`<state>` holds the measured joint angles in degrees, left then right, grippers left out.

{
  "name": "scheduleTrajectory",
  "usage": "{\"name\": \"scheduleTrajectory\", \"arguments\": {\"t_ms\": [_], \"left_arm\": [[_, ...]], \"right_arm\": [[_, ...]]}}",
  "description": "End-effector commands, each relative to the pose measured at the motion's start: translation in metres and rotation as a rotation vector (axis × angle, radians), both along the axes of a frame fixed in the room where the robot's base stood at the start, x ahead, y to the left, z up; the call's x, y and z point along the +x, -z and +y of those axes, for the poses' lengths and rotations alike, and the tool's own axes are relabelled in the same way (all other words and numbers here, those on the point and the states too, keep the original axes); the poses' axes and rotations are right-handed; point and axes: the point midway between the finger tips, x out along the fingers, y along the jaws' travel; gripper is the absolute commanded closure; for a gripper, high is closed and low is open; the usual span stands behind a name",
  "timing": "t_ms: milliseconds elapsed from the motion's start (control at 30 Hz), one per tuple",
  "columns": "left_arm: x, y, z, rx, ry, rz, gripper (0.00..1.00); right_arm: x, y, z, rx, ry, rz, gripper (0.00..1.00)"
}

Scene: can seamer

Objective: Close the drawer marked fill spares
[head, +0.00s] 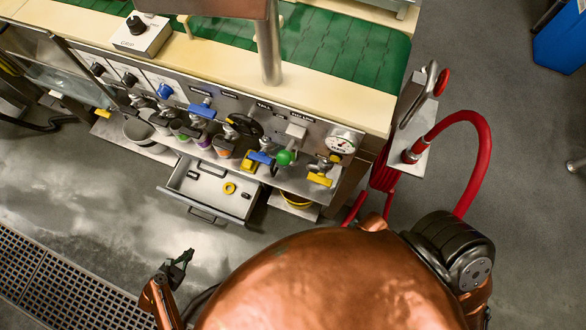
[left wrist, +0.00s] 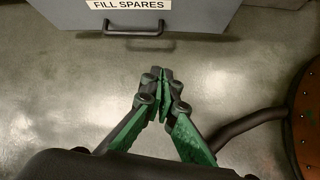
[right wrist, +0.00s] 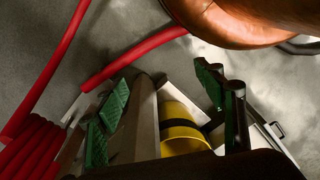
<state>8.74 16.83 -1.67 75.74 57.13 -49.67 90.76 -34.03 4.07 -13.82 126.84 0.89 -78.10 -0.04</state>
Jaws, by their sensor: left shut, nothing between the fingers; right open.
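The grey drawer (head: 178,190) under the bench stands open in the head view, with a yellow ring and small dark pieces inside. Its front (left wrist: 215,16) carries the label FILL SPARES (left wrist: 128,4) and a dark bar handle (left wrist: 134,31) in the left wrist view. My left gripper (head: 183,260) is shut and empty, in front of the drawer and apart from the handle; its closed fingertips (left wrist: 161,78) point toward the drawer front. My right gripper (right wrist: 165,95) is open in the right wrist view, with a yellow round object behind its fingers. The head view does not show its fingers.
Valves and a gauge (head: 343,141) line the bench front above the drawer. A red hose (head: 486,165) loops at the bench's right end. A yellow round item (head: 297,200) sits on the low shelf right of the drawer. The floor (head: 90,195) before the drawer is clear.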

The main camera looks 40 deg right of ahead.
Motion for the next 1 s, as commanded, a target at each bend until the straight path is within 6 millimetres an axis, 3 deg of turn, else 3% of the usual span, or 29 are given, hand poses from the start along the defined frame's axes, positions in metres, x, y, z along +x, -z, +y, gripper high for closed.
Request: {"name": "scheduleTrajectory", "arguments": {"t_ms": [33,200,467,667,1000], "left_arm": [[0.010,0.013,-0.008,-0.057,-0.030,0.025,1.00],[0.038,-0.001,-0.028,-0.201,-0.105,0.077,1.00],[0.049,-0.011,-0.037,-0.251,-0.128,0.094,1.00],[0.053,0.002,-0.045,-0.249,-0.126,0.095,1.00],[0.070,0.033,-0.072,-0.248,-0.126,0.097,1.00]], "right_arm": [[-0.003,0.004,0.000,0.003,0.003,0.015,0.37],[-0.005,-0.018,0.000,0.007,0.009,0.029,0.37],[-0.004,-0.028,0.000,0.012,0.009,0.026,0.37],[0.009,-0.008,0.009,0.037,0.002,-0.025,0.37],[0.049,0.042,0.041,0.124,0.002,-0.198,0.37]]}}
